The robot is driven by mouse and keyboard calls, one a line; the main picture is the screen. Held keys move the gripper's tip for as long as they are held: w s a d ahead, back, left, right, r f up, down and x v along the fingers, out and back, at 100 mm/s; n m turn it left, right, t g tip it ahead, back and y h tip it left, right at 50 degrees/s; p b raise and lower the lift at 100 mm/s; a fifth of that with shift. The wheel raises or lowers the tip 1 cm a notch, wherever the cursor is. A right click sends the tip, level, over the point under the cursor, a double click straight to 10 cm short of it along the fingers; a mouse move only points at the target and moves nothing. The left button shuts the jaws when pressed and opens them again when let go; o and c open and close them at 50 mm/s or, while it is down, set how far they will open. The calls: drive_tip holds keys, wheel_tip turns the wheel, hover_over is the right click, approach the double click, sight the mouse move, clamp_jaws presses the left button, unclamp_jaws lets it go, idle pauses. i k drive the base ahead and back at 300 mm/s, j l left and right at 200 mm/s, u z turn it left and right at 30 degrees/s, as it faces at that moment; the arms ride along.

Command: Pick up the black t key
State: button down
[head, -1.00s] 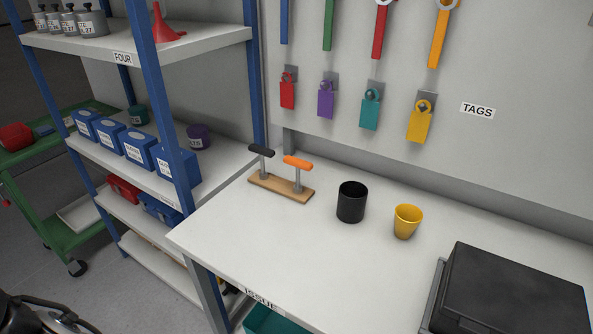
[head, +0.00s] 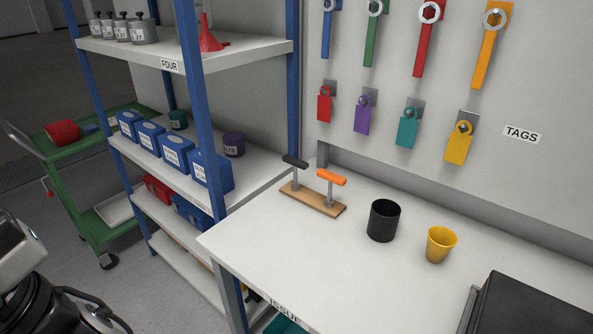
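The black T key (head: 295,163) stands upright at the left end of a small wooden stand (head: 312,200) on the white table. Its dark crossbar handle is on top of a grey shaft. An orange T key (head: 331,178) stands upright beside it at the right end of the same stand. Part of my arm shows at the lower left, well away from the stand. My gripper's fingers cannot be made out in this view.
A black cup (head: 383,221) and a yellow cup (head: 440,244) stand right of the stand. A dark case (head: 535,305) is at the lower right. The blue-posted shelf (head: 206,120) rises left of the table (head: 300,255). Coloured tags hang on the wall panel behind.

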sight(295, 162)
drive_tip(key=i+j, duration=0.1)
drive_tip(key=j, duration=0.35)
drive_tip(key=i+j, duration=0.15)
drive_tip(key=j, duration=0.3)
drive_tip(key=i+j, duration=0.1)
drive_tip(key=j, duration=0.35)
drive_tip(key=i+j+z, duration=0.1)
drive_tip(key=j, duration=0.3)
drive_tip(key=j+z, duration=0.15)
drive_tip(key=z, duration=1.35)
drive_tip(key=i, duration=0.5)
